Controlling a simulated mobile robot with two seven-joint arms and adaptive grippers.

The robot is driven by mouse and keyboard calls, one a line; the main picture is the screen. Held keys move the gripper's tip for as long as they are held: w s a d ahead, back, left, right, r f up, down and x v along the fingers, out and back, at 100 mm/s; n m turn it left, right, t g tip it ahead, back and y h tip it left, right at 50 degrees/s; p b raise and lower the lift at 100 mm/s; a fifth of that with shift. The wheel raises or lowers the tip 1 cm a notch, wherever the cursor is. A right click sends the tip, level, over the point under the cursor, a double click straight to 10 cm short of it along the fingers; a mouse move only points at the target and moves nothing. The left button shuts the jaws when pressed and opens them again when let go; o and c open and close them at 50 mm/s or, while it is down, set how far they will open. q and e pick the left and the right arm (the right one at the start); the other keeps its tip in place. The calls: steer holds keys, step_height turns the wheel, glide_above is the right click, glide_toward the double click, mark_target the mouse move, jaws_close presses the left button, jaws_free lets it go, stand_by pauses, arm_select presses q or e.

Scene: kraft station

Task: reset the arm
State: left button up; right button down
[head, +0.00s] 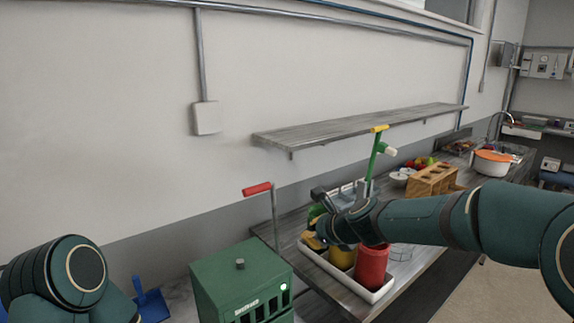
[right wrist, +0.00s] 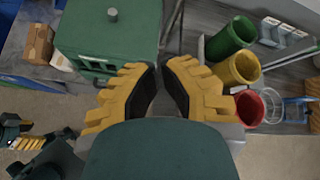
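My right arm comes in from the right in the head view, above the workbench. Its gripper (head: 316,227) is partly hidden at the wrist, near the green caddy side of the tray. In the right wrist view the right gripper (right wrist: 159,66) has yellow ribbed fingers with black pads. Its tips stand slightly apart, with nothing between them. My left arm (head: 68,276) is folded at the lower left of the head view; its gripper is out of that view. A dark gripper with yellow fingers, apparently my left gripper (right wrist: 14,130), shows at the lower left of the right wrist view.
A green box (head: 240,278) with a red-handled lever (head: 258,188) stands left of the bench. A white tray (head: 345,287) holds a red cup (head: 371,267) and a yellow cup (head: 342,257) beneath my right arm.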

steer(key=s+d+f+n+g+h+b, duration=0.15)
steer(key=s+f+n, duration=0.25)
steer(key=f, duration=0.7)
steer(key=s+d+f+n+g+h+b, duration=0.15)
steer(key=s+f+n, duration=0.3)
steer(key=f, duration=0.75)
steer(key=s+d+f+n+g+b, duration=0.15)
steer(key=s+f+n, duration=0.25)
steer(key=f, duration=0.7)
arm_select(q)
step_height(320, 180, down, 10)
steer(key=b, duration=0.4)
arm_select(e)
steer(key=s+a+f+n+g, duration=0.1)
steer(key=s+f+n+g, duration=0.1)
steer(key=s+f+n, duration=0.8)
steer(key=s+f, duration=0.2)
steer(key=s, duration=0.4)
steer(key=shift+s+f+g+y, duration=0.2)
steer(key=shift+f+g+y, duration=0.1)
steer(key=shift+g+y, duration=0.1)
arm_select(q)
steer(key=shift+c, duration=0.5)
arm_select(e)
steer(key=shift+w, duration=0.1)
